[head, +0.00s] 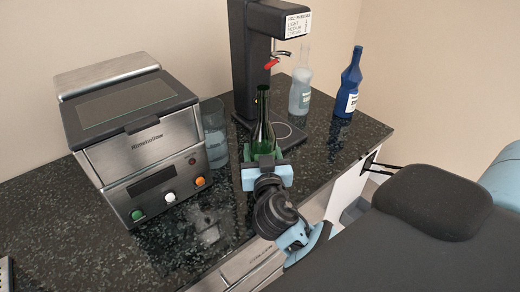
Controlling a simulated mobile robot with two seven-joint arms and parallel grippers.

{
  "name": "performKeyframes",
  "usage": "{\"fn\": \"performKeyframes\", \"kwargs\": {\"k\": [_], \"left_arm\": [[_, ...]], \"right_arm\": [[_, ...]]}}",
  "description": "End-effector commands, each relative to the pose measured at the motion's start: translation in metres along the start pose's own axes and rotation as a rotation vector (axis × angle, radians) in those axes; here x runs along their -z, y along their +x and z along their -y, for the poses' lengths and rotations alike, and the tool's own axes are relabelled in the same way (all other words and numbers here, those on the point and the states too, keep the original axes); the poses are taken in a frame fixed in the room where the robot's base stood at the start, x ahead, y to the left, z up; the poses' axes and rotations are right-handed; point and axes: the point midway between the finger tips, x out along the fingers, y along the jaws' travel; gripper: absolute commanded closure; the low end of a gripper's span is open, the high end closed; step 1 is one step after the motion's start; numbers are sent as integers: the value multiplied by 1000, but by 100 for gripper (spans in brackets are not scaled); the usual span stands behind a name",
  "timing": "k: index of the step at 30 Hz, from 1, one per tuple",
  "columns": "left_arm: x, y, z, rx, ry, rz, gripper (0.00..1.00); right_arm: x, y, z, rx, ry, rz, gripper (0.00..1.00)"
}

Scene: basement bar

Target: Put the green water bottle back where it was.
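The green bottle (263,136) is upright in the middle of the head view, in front of the black dispenser's column. My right gripper (263,157) is around its lower part, with a finger on each side, and looks shut on it. The gripper and wrist hide the bottle's base, so I cannot tell whether it touches the counter. My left gripper is not in view.
The speckled dark counter (230,235) holds a steel machine (150,150) at left, with a clear glass (214,135) beside it. A black dispenser (245,70) with a red spout stands behind the bottle. A clear bottle (300,92) and a blue bottle (347,88) stand at right.

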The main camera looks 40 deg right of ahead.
Motion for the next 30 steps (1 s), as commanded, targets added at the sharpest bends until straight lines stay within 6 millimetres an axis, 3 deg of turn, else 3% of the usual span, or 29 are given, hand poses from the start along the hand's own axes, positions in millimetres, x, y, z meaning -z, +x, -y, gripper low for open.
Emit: {"fn": "performKeyframes", "kwargs": {"k": [6, 7, 11, 22, 30], "left_arm": [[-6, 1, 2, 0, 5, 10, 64], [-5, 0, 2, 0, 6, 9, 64], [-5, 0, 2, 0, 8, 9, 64], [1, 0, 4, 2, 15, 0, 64], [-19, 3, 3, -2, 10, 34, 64]], "right_arm": [[-1, 0, 0, 0, 1, -5, 100], [-2, 0, 0, 0, 0, -1, 41], [-1, 0, 0, 0, 0, -2, 24], [4, 0, 0, 1, 1, -5, 23], [-4, -41, 0, 2, 1, 6, 23]]}}
